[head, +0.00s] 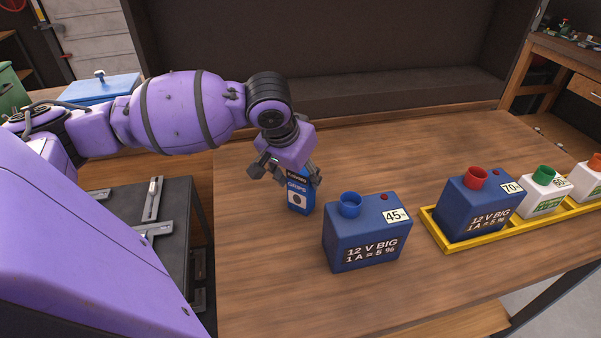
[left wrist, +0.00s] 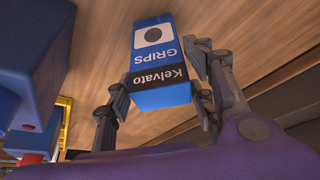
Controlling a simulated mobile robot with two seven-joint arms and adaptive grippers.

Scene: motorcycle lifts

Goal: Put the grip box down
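The grip box (head: 299,196) is a small blue carton with a white panel, a dark spot and the word GRIPS. It is upright on the wooden table, left of the big blue battery. In the left wrist view the grip box (left wrist: 158,55) shows its black Kelvato band close to the camera. My left gripper (head: 288,175) is above and around the box's top, its fingers spread, one on each side. In the head view one finger stands clearly apart from the box; the other is close to it, and contact is hard to tell. My right gripper is out of view.
A blue 12 V battery (head: 366,241) with a blue cap and a 45 % label stands just right of the box. A yellow tray (head: 462,243) with a blue battery and white ones lies farther right. The table (head: 400,150) is clear behind them.

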